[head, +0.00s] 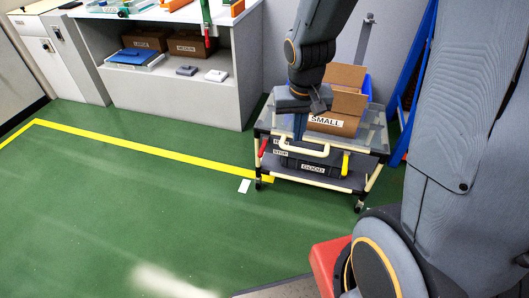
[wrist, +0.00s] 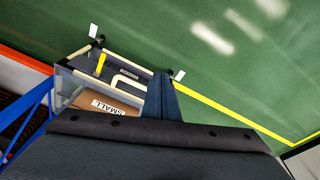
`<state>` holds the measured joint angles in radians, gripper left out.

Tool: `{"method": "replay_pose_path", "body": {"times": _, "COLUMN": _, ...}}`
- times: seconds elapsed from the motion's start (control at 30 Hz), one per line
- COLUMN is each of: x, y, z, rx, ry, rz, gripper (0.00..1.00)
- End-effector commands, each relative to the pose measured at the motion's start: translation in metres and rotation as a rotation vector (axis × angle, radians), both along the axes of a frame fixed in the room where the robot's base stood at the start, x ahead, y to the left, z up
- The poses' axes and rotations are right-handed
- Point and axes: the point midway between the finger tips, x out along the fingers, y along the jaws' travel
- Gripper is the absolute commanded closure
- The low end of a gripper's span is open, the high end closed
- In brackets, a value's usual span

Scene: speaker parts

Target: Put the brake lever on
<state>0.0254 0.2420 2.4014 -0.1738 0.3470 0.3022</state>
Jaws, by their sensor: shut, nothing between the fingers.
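A wheeled cart (head: 376,137) with a clear top stands below my arm. A red lever (head: 263,147) is on its left front side and a yellow lever (head: 345,164) on its right front side. I cannot tell which is the brake lever. The yellow lever also shows in the wrist view (wrist: 100,64); the red one does not. My gripper (head: 300,136) is shut and empty, pointing down over the cart's front edge near the pale handle (head: 304,150), between the levers. Its blue-grey fingers also show in the wrist view (wrist: 161,100). I cannot tell whether they touch the cart.
A box marked SMALL (head: 330,122) sits on the cart top. A dark bin marked GOOD (head: 312,166) is on its lower shelf. A white card (head: 244,186) lies on the floor. A grey shelf unit (head: 190,98) stands behind.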

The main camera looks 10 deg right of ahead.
Motion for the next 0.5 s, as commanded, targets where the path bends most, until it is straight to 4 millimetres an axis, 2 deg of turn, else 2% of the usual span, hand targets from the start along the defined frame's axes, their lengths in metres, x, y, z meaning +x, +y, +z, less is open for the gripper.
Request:
{"method": "replay_pose_path", "body": {"times": 0.03, "x": 0.025, "y": -0.005, "z": -0.026, "rx": 0.0, "ry": -0.026, "rz": -0.029, "gripper": 1.0}}
{"method": "replay_pose_path", "body": {"times": 0.2, "x": 0.1, "y": -0.013, "z": -0.09, "rx": 0.031, "ry": -0.142, "rz": -0.12, "gripper": 1.0}}
{"method": "replay_pose_path", "body": {"times": 0.3, "x": 0.139, "y": -0.014, "z": -0.129, "rx": 0.071, "ry": -0.201, "rz": -0.167, "gripper": 1.0}}
{"method": "replay_pose_path", "body": {"times": 0.4, "x": 0.169, "y": -0.012, "z": -0.165, "rx": 0.12, "ry": -0.25, "rz": -0.208, "gripper": 1.0}}
{"method": "replay_pose_path", "body": {"times": 0.5, "x": 0.189, "y": -0.009, "z": -0.193, "rx": 0.165, "ry": -0.281, "rz": -0.237, "gripper": 1.0}}
